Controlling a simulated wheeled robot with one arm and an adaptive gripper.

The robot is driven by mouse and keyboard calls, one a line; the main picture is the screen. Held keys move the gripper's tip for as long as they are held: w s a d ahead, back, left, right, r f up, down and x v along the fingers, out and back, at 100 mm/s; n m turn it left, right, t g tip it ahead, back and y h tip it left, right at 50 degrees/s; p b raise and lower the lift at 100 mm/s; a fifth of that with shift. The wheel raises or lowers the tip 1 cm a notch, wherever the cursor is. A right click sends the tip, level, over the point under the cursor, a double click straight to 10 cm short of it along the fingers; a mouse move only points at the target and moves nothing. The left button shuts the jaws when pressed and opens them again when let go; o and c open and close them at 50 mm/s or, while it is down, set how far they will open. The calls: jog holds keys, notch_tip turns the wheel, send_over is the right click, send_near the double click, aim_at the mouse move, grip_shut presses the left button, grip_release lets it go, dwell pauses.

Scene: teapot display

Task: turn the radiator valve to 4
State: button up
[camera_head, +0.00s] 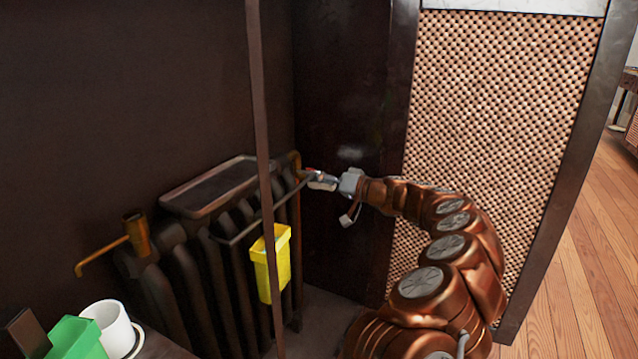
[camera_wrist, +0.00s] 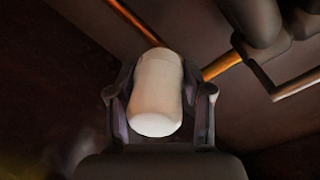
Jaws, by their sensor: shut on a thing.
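The radiator valve (camera_wrist: 157,95) is a pale, rounded knob in the wrist view, at the end of a copper pipe. My gripper (camera_wrist: 160,100) has one finger on each side of the knob and is shut on it. In the head view my gripper (camera_head: 322,181) is at the right end of the dark ribbed radiator (camera_head: 215,270), by the copper pipe (camera_head: 295,170). The valve is mostly hidden there by the fingers. No number or mark on the knob can be read in either view.
A yellow bin (camera_head: 270,262) hangs on the radiator's front rail. A thin dark post (camera_head: 262,130) stands in front of it. A white mug (camera_head: 110,328) and a green box (camera_head: 75,340) are at lower left. A woven panel (camera_head: 500,120) stands behind my arm. Wooden floor is clear at right.

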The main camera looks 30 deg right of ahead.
jog(key=shift+a+f+n, duration=0.1)
jog(key=shift+f+n, duration=0.05)
jog(key=shift+n, duration=1.35)
